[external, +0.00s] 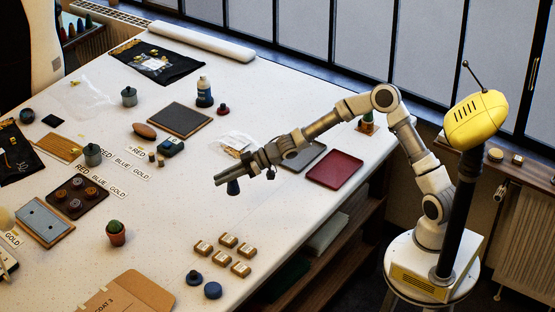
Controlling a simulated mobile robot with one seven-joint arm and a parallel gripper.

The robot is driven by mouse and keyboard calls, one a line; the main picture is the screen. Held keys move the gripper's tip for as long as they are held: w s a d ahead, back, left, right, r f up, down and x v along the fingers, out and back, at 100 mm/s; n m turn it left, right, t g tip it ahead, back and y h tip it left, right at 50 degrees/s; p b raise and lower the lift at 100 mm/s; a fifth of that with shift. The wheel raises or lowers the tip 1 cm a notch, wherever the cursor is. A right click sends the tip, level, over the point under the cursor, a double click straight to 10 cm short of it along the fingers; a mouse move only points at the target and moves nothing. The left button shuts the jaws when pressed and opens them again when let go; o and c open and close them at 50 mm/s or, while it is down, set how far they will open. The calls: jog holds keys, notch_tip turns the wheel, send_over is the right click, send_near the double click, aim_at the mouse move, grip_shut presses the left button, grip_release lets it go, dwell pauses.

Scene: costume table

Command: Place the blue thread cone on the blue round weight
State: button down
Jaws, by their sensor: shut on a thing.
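My gripper (222,181) is shut on the blue thread cone (233,188), a small dark blue shape that hangs below the fingers, its upper part hidden by them. The gripper is above the middle of the white table, apart from other things. Two dark blue round pieces stand near the front edge, lower in the picture. One is a flat disc, which looks like the blue round weight (212,290). The other is a smaller blue piece with a narrower top (194,278), just left of and behind it. I cannot tell for sure which is the weight.
Several small wooden blocks (241,270) with labels stand just right of the blue pieces. A potted cactus (116,234) stands to the left. The table between gripper and blocks is clear.

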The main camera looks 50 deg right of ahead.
jog(key=s+a+r+n+g+y, duration=0.25)
jog(key=s+a, duration=0.45)
jog(key=a, duration=0.6)
jog(key=n+g+b, duration=0.2)
jog(key=b, duration=0.4)
send_over(213, 290)
jog(key=w+a, duration=0.2)
jog(key=shift+y, duration=0.35)
jog(key=shift+s+f, duration=0.15)
jog(key=shift+f, duration=4.6)
jog(key=shift+f, duration=0.15)
jog(key=c, duration=0.8)
grip_release()
